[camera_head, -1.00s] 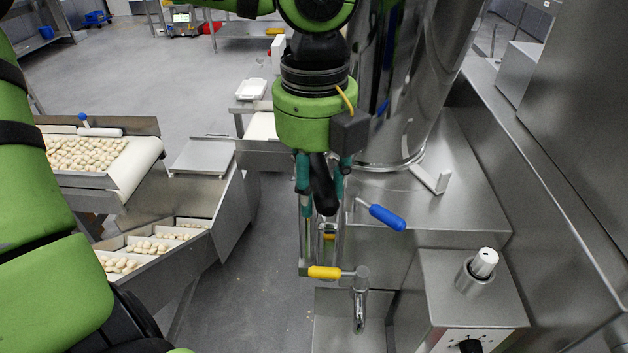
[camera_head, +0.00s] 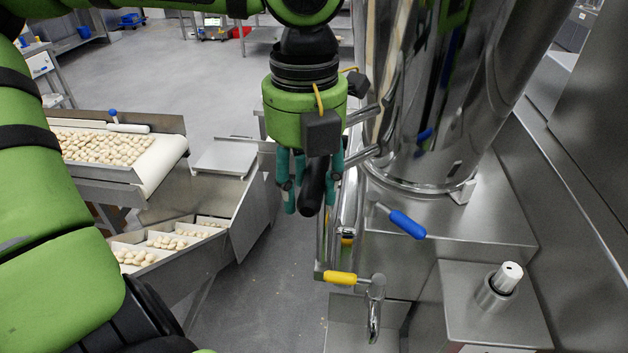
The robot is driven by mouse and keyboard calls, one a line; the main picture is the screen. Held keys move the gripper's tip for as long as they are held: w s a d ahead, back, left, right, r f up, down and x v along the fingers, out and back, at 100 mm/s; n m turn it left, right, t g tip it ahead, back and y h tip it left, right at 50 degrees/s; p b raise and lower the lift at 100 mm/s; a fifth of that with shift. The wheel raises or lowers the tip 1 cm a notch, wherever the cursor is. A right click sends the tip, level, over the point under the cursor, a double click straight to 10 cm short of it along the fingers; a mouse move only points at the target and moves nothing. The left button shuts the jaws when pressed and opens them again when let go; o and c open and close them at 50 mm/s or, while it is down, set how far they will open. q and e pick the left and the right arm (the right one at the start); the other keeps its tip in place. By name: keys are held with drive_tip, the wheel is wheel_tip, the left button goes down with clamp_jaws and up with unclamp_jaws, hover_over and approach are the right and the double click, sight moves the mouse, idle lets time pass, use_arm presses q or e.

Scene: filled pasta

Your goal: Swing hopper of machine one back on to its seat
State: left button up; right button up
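The hopper of machine one (camera_head: 425,110) is the big shiny metal vessel at the upper right. Its round lower rim rests over the steel machine top (camera_head: 490,225), and its right edge meets a small metal stop (camera_head: 463,192). A black handle (camera_head: 312,188) hangs to the left of the hopper, near metal tubes reaching from its side. My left gripper (camera_head: 311,190), green with teal fingers, points down around this handle. Its fingers stand apart on both sides, with a gap seeming to show. My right gripper is not in view.
A blue-handled lever (camera_head: 407,224) and a yellow-handled lever (camera_head: 340,278) stick out by the machine. A box with a white knob (camera_head: 508,276) stands at the lower right. A conveyor with pasta (camera_head: 105,147) is at the left. Free floor lies between.

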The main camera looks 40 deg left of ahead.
use_arm(q)
drive_tip(key=shift+o, duration=0.5)
drive_tip(key=shift+s+a, duration=0.2)
drive_tip(key=shift+a, duration=0.1)
drive_tip(key=shift+w+d+r+p, duration=0.15)
drive_tip(key=shift+r+p, duration=0.25)
drive_tip(key=shift+r, duration=0.2)
wheel_tip(320, 180, up, 8)
drive_tip(key=p, duration=0.5)
drive_tip(key=shift+f, duration=0.1)
